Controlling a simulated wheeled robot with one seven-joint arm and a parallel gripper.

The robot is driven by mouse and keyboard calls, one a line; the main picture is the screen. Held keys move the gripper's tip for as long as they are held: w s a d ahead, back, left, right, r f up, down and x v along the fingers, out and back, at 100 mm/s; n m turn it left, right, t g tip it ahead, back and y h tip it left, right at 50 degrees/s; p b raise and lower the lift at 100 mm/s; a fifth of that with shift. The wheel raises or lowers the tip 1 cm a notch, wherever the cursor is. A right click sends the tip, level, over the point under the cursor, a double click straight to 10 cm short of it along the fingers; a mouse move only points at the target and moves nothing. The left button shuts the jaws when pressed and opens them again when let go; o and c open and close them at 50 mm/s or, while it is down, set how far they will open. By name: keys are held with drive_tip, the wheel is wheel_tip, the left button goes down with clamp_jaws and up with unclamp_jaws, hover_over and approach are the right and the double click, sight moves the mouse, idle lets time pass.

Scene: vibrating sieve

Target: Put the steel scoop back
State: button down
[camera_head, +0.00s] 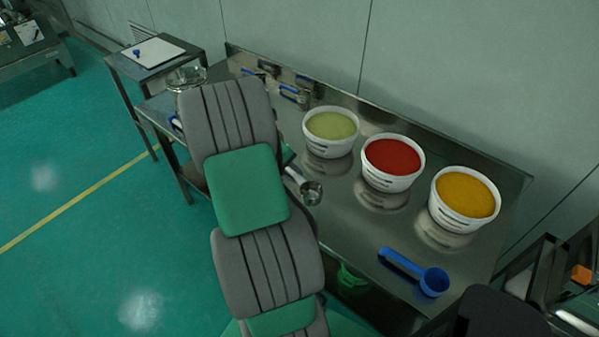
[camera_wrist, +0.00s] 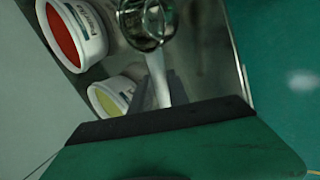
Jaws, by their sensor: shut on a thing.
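The steel scoop (camera_head: 311,193) shows just right of my arm in the head view, its bowl over the steel table (camera_head: 345,225). Its pale handle runs up and left behind my arm. In the wrist view the scoop's round bowl (camera_wrist: 148,22) is at the top, with the handle coming down toward my gripper (camera_wrist: 160,92). The dark fingers are shut on the handle. My arm hides the gripper in the head view. I cannot tell whether the bowl touches the table.
Three white tubs stand on the table, with green (camera_head: 331,126), red (camera_head: 393,157) and yellow (camera_head: 465,194) contents. A blue scoop (camera_head: 432,281) lies near the front edge. Blue-handled items (camera_head: 292,94) are at the back rail. A side table (camera_head: 155,54) stands at back left.

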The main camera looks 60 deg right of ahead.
drive_tip(key=shift+s+d+f, duration=0.15)
drive_tip(key=shift+s+d, duration=0.6)
drive_tip(key=shift+s, duration=0.1)
wheel_tip(320, 180, down, 6)
drive_tip(key=b, duration=0.4)
drive_tip(key=shift+b, duration=0.3)
drive_tip(key=shift+f, duration=0.3)
drive_tip(key=c, duration=0.7)
unclamp_jaws()
drive_tip(key=shift+r, duration=0.15)
drive_tip(key=shift+r+p, duration=2.4)
drive_tip(key=shift+r, duration=1)
